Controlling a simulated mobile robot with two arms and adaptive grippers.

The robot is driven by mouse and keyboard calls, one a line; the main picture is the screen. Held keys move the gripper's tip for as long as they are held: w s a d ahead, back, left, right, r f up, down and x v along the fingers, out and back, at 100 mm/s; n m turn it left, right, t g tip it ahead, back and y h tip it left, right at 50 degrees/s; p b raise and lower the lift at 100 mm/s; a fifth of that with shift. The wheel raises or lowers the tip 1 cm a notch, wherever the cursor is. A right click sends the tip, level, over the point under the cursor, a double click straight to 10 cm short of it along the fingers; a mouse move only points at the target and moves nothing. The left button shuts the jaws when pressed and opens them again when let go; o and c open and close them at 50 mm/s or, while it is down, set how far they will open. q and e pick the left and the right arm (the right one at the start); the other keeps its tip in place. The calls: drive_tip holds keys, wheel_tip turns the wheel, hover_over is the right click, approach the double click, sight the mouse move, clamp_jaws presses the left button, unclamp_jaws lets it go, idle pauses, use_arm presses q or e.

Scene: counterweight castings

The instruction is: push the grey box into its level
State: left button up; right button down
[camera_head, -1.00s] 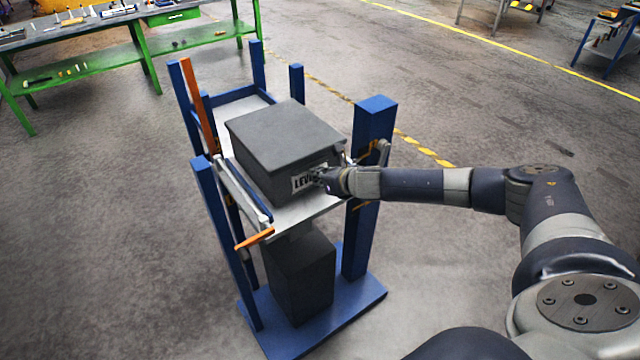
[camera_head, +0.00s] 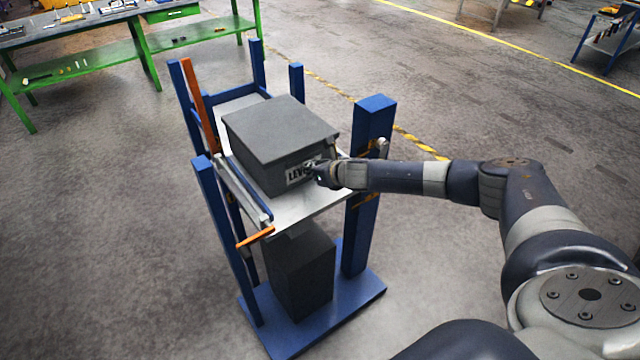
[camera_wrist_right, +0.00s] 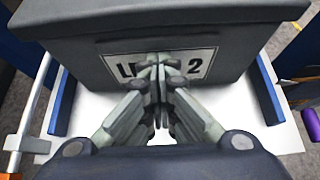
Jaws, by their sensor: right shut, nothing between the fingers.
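The grey box (camera_head: 278,135), with a white "LEVEL 2" label, sits on the upper pale shelf (camera_head: 300,210) of a blue rack (camera_head: 368,190). My right gripper (camera_head: 312,170) is shut and empty, its fingertips at the label on the box's near face. In the right wrist view the shut fingers (camera_wrist_right: 158,72) cover the middle of the label on the box (camera_wrist_right: 230,35); they seem to touch it. A bare strip of shelf shows in front of the box. My left gripper is not in view.
A second dark box (camera_head: 303,275) stands on the rack's blue base below. An orange-ended lever (camera_head: 255,237) sticks out at the shelf's front left, and an orange bar (camera_head: 196,105) stands behind. A green workbench (camera_head: 140,50) is at the back left. Floor around is clear.

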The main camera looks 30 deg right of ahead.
sight(304, 158)
drive_tip(key=shift+w+a+r, duration=0.1)
drive_tip(key=shift+w+r, duration=0.05)
drive_tip(key=shift+w, duration=0.65)
drive_tip(key=shift+w+a+r, duration=0.1)
drive_tip(key=shift+w, duration=0.7)
drive_tip(key=shift+w+f, duration=0.1)
drive_tip(key=shift+w, duration=0.2)
drive_tip(key=shift+w, duration=0.2)
drive_tip(key=shift+w+a, duration=0.1)
drive_tip(key=shift+w, duration=0.6)
drive_tip(key=shift+w+a+f, duration=0.1)
drive_tip(key=shift+w+f, duration=0.05)
drive_tip(key=shift+w, duration=0.65)
drive_tip(key=shift+w+r, duration=0.2)
drive_tip(key=shift+w, duration=0.55)
drive_tip(key=shift+f, duration=0.1)
